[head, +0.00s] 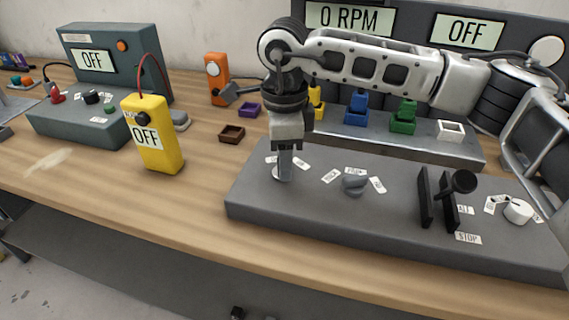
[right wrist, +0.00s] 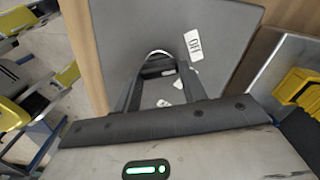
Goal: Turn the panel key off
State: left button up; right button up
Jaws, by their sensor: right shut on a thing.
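My right gripper (head: 284,174) points straight down at the left end of the grey control panel (head: 250,205) in the head view. It is shut on the panel key, which the fingers mostly hide. In the right wrist view the fingers (right wrist: 158,75) close around the key's place, and a pale curved rim (right wrist: 157,52) shows at their tips. A white label reading OFF (right wrist: 193,44) lies beside the fingertips. My left gripper is not in view.
On the panel, a grey knob (head: 354,184), a black lever (head: 448,195) and a white round knob (head: 518,211) stand right of my gripper. A yellow meter reading OFF (head: 160,155) stands left. Coloured bins, including a green one (head: 403,118), line the back.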

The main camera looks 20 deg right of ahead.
pick_arm(q)
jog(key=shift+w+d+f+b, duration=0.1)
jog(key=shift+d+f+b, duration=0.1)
jog(key=shift+b, duration=0.3)
pick_arm(e)
jog(key=shift+w+n, duration=0.1)
jog(key=shift+n, duration=1)
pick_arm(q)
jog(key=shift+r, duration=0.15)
pick_arm(e)
jog(key=shift+r, duration=0.15)
jog(key=o, duration=1)
jog(key=shift+r, duration=0.2)
notch_tip(320, 180, up, 16)
jog(key=shift+f, duration=0.25)
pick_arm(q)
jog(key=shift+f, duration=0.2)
